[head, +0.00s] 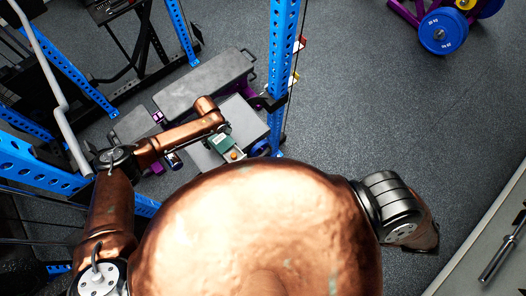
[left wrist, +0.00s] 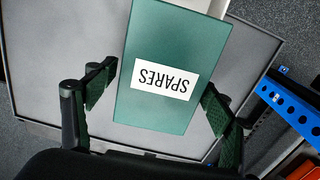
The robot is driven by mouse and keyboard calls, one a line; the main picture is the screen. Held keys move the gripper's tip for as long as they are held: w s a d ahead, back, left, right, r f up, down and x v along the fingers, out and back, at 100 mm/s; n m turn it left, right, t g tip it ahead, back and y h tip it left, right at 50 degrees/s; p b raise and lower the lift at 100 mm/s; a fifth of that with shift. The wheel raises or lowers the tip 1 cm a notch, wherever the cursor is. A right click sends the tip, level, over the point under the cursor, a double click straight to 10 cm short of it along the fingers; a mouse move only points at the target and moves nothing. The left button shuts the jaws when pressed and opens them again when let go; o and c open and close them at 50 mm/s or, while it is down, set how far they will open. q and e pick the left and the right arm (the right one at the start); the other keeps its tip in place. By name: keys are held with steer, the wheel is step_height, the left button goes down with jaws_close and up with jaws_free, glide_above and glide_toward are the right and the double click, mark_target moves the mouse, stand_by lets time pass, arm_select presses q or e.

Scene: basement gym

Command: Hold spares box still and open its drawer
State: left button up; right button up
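The spares box (head: 222,145) is small and green and stands on a grey tabletop in the head view. In the left wrist view the green box (left wrist: 150,105) fills the middle, with a white SPARES label upside down. My left gripper (head: 220,133) is over the box in the head view. In the left wrist view its two fingers (left wrist: 160,102) are spread either side of the box. A narrow gap shows at the left finger; contact at the right one is unclear. The drawer cannot be made out. My right arm shows at the right, but its gripper is out of view.
The grey tabletop (left wrist: 60,40) extends around the box. A small orange thing (head: 234,155) lies beside it. A blue rack post (head: 280,65) rises just behind, and a grey padded bench (head: 205,85) stands to the left. Open floor (head: 370,110) lies to the right.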

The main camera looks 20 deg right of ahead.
arm_select(q)
steer(key=shift+o, duration=0.3)
step_height(320, 180, up, 12)
stand_by(0.5)
step_height(320, 180, up, 10)
steer(key=p, duration=0.6)
steer(key=shift+p, duration=0.4)
stand_by(0.3)
